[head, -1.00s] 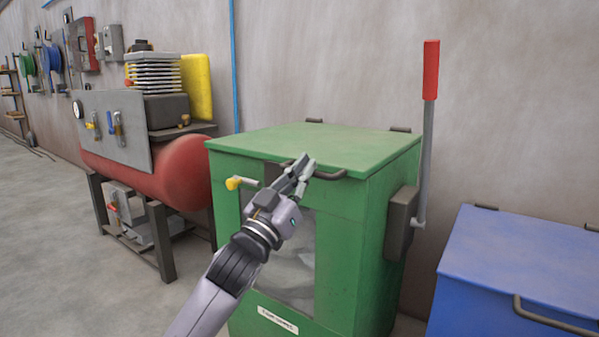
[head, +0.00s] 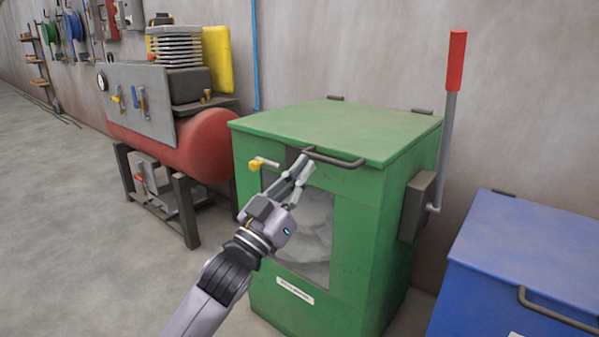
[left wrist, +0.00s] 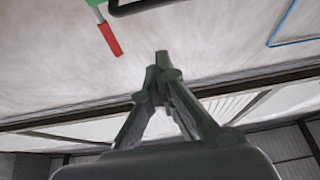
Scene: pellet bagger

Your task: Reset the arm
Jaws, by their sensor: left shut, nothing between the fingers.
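My left gripper (head: 303,170) is shut and empty in the head view, in front of the upper front of the green pellet bagger (head: 375,230). Its fingertips lie just below the dark lid handle (head: 335,159) in the picture; I cannot tell how far apart they are. In the left wrist view the left gripper's fingertips (left wrist: 162,62) meet, with wall and ceiling behind them. The green lid (head: 340,128) is down. A lever with a red grip (head: 456,62) stands upright on the bagger's right side; the red grip also shows in the left wrist view (left wrist: 110,40). My right gripper is not in view.
A yellow-handled part (head: 257,164) sticks out at the bagger's front left. A blue bin (head: 530,250) with a dark handle stands at right. A red tank (head: 190,145) on a dark stand is at left. Grey floor (head: 70,220) is open at front left.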

